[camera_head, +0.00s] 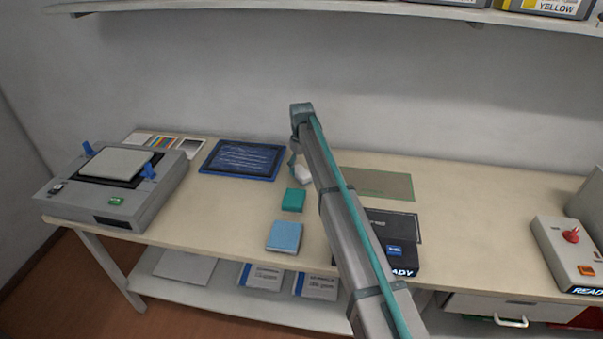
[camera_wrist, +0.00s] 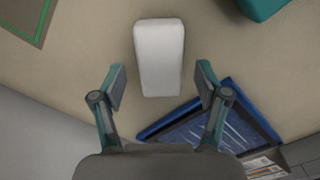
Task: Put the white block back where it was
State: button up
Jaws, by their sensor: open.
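The white block (camera_wrist: 159,60) lies on the tabletop in the wrist view, a plain rounded rectangular piece. In the head view it shows only partly (camera_head: 303,172), beside my arm. My gripper (camera_wrist: 160,84) is open, with its two fingers apart on either side of the block's near end in the picture. I cannot tell from this view how high the fingers are above the table. In the head view my gripper (camera_head: 294,163) is partly hidden by my arm.
A teal block (camera_head: 294,199) and a light blue block (camera_head: 284,236) lie in front of the white block. A blue-framed tray (camera_head: 243,178) is left, a green-outlined mat (camera_head: 398,186) right. A dark READY device (camera_head: 405,259) stands partly behind my arm.

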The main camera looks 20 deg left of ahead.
aim_at(302, 171)
notch_tip(302, 171, up, 10)
jog(key=b, duration=0.2)
jog(key=shift+f, duration=0.15)
